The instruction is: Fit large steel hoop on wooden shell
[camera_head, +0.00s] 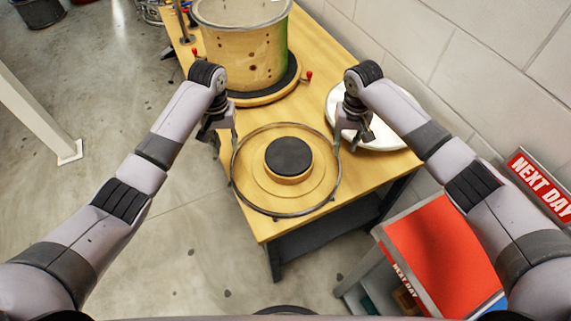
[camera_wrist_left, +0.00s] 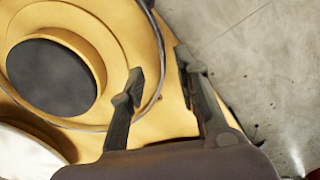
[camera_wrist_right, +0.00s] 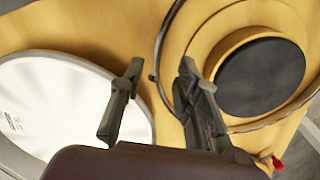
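The large steel hoop (camera_head: 286,124) lies flat around a round wooden stand with a black pad (camera_head: 289,157) near the table's front end. The wooden shell (camera_head: 246,55) stands upright farther back on a round base. My left gripper (camera_head: 226,136) is open at the hoop's left side. In the left wrist view its fingers (camera_wrist_left: 160,72) are apart, with the hoop rim between them. My right gripper (camera_head: 345,138) is open at the hoop's right side. In the right wrist view its fingers (camera_wrist_right: 160,75) are also apart on either side of the rim.
A white drumhead (camera_head: 385,136) lies on the table behind my right gripper. Red knobs (camera_head: 309,75) stick out beside the shell's base. A block wall (camera_head: 460,65) runs along the right. A red-topped cart (camera_head: 440,250) stands at the front right.

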